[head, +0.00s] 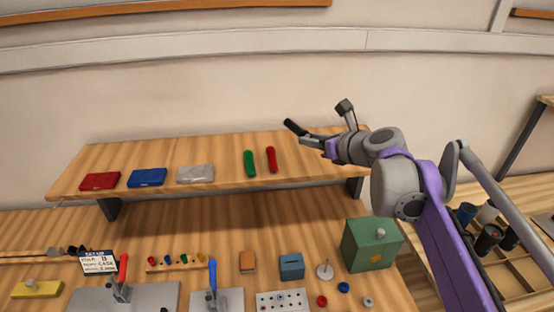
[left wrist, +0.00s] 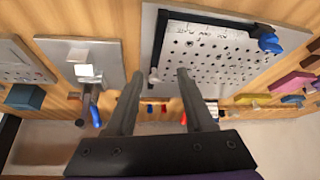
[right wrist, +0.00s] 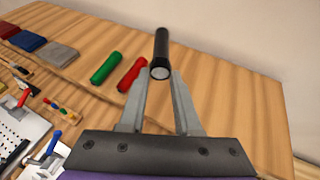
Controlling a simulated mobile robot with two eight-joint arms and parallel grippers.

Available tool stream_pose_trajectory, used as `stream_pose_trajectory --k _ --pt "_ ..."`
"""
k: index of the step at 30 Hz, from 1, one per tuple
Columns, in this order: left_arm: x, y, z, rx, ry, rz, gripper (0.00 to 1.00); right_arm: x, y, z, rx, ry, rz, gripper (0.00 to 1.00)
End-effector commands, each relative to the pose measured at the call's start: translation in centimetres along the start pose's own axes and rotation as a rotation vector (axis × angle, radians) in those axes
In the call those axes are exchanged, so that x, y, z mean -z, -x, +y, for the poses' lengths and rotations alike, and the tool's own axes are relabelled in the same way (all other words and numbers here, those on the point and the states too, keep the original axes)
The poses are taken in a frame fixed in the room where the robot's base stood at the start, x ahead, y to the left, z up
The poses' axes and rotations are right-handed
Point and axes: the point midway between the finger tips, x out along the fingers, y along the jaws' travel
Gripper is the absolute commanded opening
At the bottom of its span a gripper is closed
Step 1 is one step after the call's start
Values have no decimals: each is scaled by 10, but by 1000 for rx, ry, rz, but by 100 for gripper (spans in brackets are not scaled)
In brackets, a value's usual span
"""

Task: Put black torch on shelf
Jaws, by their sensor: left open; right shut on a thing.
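The black torch (head: 296,127) is held in my right gripper (head: 309,137), over the right part of the wooden shelf (head: 215,181). In the right wrist view the torch (right wrist: 161,48) points away from the fingertips, with its round lens end toward me, and the jaws (right wrist: 160,78) are shut on that end. I cannot tell whether the torch touches the shelf. My left gripper (left wrist: 159,74) is open and empty, over a bench with a perforated plate (left wrist: 215,50); it does not show in the head view.
A green torch (head: 249,163) and a red torch (head: 271,159) lie on the shelf, left of the black one. The shelf's right end is clear. A green box (head: 371,244) stands on the bench below.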

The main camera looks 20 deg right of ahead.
Motion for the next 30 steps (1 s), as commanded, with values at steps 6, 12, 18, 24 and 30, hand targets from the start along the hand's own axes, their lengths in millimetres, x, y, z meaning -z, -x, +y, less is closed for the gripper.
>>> stream_pose_trajectory --k 6,12,18,24,30 --pt "-2 -1 0 0 0 -2 53 37 -15 0 -1 0 0 0" --pt "-2 -2 0 0 0 -2 53 55 -23 0 -1 0 0 0" --pt "-4 -3 0 0 0 -4 53 82 -34 0 -1 0 0 0" --pt "-4 -3 0 0 0 -4 53 86 -36 0 -1 0 0 0" --pt "-5 -4 0 0 0 -5 53 88 -36 0 -1 0 0 0"
